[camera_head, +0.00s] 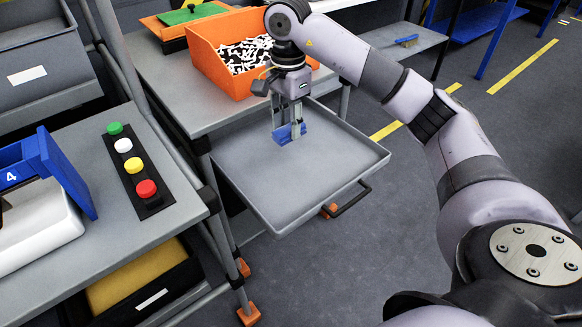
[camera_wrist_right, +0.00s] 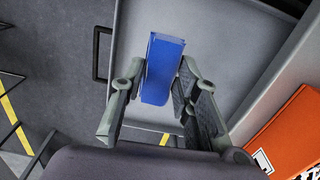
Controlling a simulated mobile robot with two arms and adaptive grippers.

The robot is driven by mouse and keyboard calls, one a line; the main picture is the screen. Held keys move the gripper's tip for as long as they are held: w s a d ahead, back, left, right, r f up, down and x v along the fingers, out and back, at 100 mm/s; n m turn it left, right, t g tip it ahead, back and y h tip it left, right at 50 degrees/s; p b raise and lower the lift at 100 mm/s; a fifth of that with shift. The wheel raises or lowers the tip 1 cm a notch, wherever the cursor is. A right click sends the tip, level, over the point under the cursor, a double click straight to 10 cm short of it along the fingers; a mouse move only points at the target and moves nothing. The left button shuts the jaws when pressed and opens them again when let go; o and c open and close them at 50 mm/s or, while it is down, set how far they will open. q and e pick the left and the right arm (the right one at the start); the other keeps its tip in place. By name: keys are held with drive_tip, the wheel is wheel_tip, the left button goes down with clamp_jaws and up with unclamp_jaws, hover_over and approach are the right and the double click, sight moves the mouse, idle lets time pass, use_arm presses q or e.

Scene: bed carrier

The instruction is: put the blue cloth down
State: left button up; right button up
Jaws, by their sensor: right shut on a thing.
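My right gripper (camera_head: 288,131) is shut on the blue cloth (camera_head: 285,133), a small folded blue piece. The gripper points down and holds the cloth over the grey pull-out tray (camera_head: 320,180), near the tray's back left part. In the right wrist view the blue cloth (camera_wrist_right: 162,70) sits between the two fingers of my right gripper (camera_wrist_right: 158,85), with the grey tray (camera_wrist_right: 220,40) behind it. I cannot tell whether the cloth touches the tray. My left gripper is not in view.
An orange bin (camera_head: 205,62) with black and white parts stands behind the tray. At left, a bench holds a strip of coloured buttons (camera_head: 135,165) and a blue holder marked 4 (camera_head: 45,160). The tray is otherwise bare, with a dark handle (camera_head: 350,200) in front.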

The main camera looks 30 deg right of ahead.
drive_tip(key=shift+d+f, duration=0.1)
drive_tip(key=shift+f, duration=0.3)
drive_tip(key=b, duration=0.2)
approach(290, 193)
drive_tip(key=shift+f+b, duration=0.55)
drive_tip(key=shift+b, duration=0.4)
drive_tip(key=shift+f, duration=0.5)
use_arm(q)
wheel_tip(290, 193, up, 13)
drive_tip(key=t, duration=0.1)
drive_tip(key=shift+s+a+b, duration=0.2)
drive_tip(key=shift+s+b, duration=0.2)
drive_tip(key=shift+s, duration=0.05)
use_arm(e)
drive_tip(key=shift+f, duration=1.9)
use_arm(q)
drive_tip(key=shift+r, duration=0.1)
use_arm(e)
drive_tip(key=shift+f, duration=0.2)
drive_tip(key=o, duration=1.1)
